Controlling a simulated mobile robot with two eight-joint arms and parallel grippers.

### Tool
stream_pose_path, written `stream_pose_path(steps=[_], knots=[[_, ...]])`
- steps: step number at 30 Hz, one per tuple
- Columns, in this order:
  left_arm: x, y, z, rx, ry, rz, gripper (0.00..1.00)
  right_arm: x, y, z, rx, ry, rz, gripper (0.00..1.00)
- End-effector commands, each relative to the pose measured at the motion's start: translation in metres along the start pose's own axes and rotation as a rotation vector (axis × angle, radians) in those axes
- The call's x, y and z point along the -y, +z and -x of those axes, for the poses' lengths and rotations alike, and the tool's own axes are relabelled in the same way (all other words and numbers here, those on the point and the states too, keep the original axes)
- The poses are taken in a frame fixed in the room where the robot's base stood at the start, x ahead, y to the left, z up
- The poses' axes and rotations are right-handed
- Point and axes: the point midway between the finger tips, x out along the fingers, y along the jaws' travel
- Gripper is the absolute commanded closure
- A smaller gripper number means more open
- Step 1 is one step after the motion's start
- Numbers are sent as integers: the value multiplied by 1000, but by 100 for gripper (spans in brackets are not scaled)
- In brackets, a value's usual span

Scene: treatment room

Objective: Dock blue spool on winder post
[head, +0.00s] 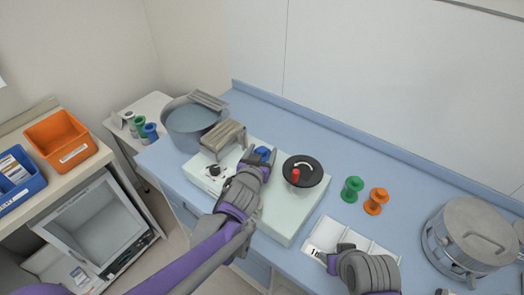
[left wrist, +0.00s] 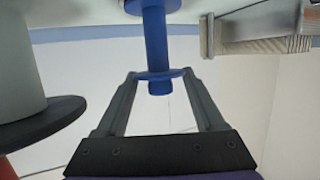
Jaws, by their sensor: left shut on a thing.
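The blue spool (head: 262,152) is between the fingers of my left gripper (head: 262,160), over the pale green winder box (head: 284,222). In the left wrist view the fingers (left wrist: 160,98) close on one flange of the blue spool (left wrist: 154,35); its shaft and other flange extend away from me. A black disc with a red knob (head: 296,175) is on the box, right of the gripper. A grey cylinder with a dark disc (left wrist: 42,122) shows left in the wrist view. I cannot pick out the post. My right gripper (head: 331,255) is over a white tray; its opening is unclear.
Green (head: 352,189) and orange (head: 376,201) spools stand to the right on the blue counter. The white tray (head: 372,250) is at the front and a metal pot (head: 470,237) at the far right. A grey basin (head: 190,125) is behind left.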

Motion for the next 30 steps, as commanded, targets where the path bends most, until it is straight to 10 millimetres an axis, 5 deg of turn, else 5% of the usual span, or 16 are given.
stream_pose_path(steps=[2, 3, 4, 14, 30], knots=[[0, 2, -1, 0, 0, 0, 84, 0, 2, -1, 1, 0, 0, 50], [0, 2, 0, 0, 0, 0, 23, 0, 1, -1, 1, 0, 0, 50], [0, 1, 0, 0, 0, 0, 17, 0, 1, -1, 1, 0, 0, 50], [0, 1, 1, 0, 0, 0, 17, 0, 0, 0, 0, 0, 0, 50], [0, -1, 43, -2, 1, 0, 17, 0, -18, 14, -18, 0, 0, 50]])
